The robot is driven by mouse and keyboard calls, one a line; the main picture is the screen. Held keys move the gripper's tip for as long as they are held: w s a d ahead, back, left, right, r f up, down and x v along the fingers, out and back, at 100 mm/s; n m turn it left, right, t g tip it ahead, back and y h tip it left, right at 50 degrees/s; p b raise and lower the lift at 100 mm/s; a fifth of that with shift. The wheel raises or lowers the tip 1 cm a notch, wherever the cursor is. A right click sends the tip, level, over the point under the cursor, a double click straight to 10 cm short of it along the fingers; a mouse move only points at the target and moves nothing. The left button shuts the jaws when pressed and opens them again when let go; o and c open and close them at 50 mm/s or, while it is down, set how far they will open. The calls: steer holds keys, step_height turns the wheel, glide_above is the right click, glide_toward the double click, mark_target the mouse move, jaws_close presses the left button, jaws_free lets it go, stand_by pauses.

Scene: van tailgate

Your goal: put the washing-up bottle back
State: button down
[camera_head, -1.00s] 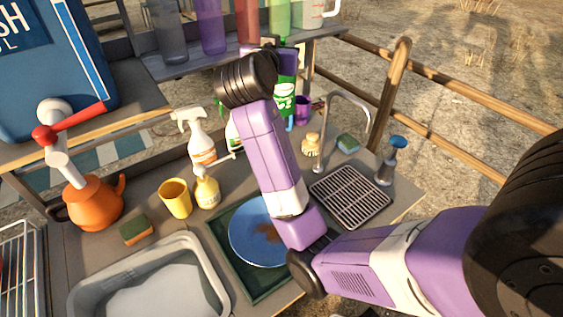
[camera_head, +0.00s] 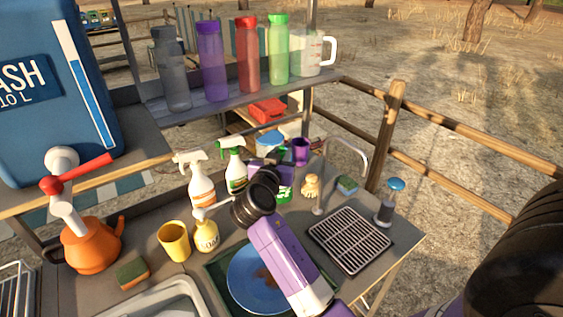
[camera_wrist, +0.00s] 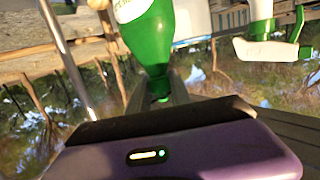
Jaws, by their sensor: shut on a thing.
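The washing-up bottle is green with a white label. In the head view the bottle (camera_head: 285,190) shows partly behind my wrist, at the back of the counter. In the wrist view the bottle (camera_wrist: 150,48) appears upside down between the fingers. My gripper (camera_wrist: 160,97) is shut on its narrow green end. In the head view my gripper (camera_head: 266,172) is mostly hidden by my wrist. The bottle stands close to upright, between the green-and-white spray bottle (camera_head: 235,172) and the purple cup (camera_head: 300,152). I cannot tell whether its base touches the counter.
An orange-and-white spray bottle (camera_head: 201,190), a yellow soap dispenser (camera_head: 206,238) and a yellow cup (camera_head: 174,242) stand to the left. A tap (camera_head: 345,150), a wooden brush (camera_head: 310,186) and a sponge (camera_head: 346,185) are to the right. A shelf (camera_head: 215,112) with tall bottles stands behind.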

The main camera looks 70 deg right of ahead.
steer(key=shift+f, duration=1.55)
steer(key=c, duration=1.2)
jaws_free()
steer(key=b+v, duration=0.2)
steer(key=v, duration=1)
steer(key=shift+b, duration=0.3)
